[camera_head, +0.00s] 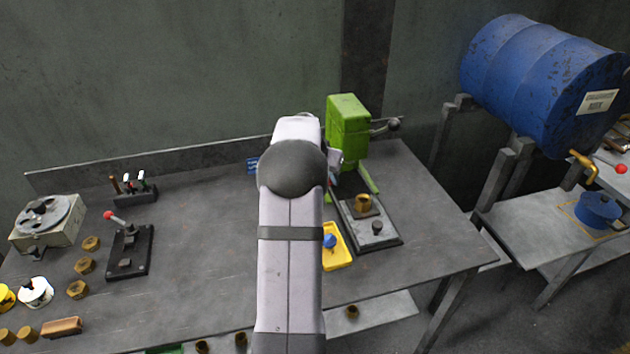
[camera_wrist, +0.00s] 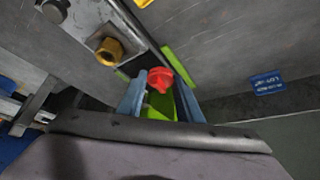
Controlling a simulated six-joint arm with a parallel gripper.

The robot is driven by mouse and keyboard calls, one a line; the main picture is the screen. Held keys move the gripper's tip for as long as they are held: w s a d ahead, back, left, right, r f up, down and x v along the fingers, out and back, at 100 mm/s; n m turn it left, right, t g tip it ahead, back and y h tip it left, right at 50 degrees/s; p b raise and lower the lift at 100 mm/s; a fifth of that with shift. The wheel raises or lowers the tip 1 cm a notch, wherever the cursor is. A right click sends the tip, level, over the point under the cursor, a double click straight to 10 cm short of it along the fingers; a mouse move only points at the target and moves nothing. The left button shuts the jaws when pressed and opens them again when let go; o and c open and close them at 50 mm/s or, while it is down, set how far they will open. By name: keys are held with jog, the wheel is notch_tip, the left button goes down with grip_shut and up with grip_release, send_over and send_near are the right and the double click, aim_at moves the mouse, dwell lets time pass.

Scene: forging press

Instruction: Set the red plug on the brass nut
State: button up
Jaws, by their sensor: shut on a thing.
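The red plug (camera_wrist: 160,80) is between the two blue-grey fingers of my gripper (camera_wrist: 160,98) in the wrist view. My gripper is shut on it and holds it up, apart from the nut. A brass nut (camera_head: 363,204) stands on the grey base plate of the green press (camera_head: 347,130); it also shows in the wrist view (camera_wrist: 108,50), up and left of the plug. In the head view my arm covers the plug and most of the gripper, left of the press.
A yellow tray (camera_head: 337,258) with a blue knob lies left of the base plate. A dark peg (camera_head: 377,228) stands on the plate near the nut. Other brass nuts (camera_head: 85,266) and a lever block (camera_head: 130,250) are at the left. The bench middle-left is clear.

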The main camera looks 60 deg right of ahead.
aim_at(366, 198)
jog(key=shift+s+d+f+m+g+b, duration=0.5)
jog(key=shift+s+m+b, duration=0.35)
jog(key=shift+s, duration=0.85)
jog(key=shift+s+d+f+m+g+b, duration=0.35)
jog(key=shift+s+d+m+b, duration=0.3)
jog(key=shift+s+b, duration=0.7)
jog(key=shift+s+d+f+m+g+b, duration=0.45)
jog(key=shift+s+m+b, duration=0.3)
jog(key=shift+s, duration=1.25)
jog(key=shift+f+b, duration=0.45)
jog(key=shift+f, duration=0.25)
jog(key=o, duration=0.7)
jog(key=shift+o, duration=0.2)
jog(key=shift+r, duration=0.1)
jog(key=p+v, duration=0.2)
jog(key=v, duration=0.4)
jog(key=shift+r, duration=0.4)
jog(key=shift+a+r, duration=0.1)
jog(key=shift+r, duration=0.05)
jog(key=shift+r+p, duration=1.15)
jog(key=shift+r, duration=0.25)
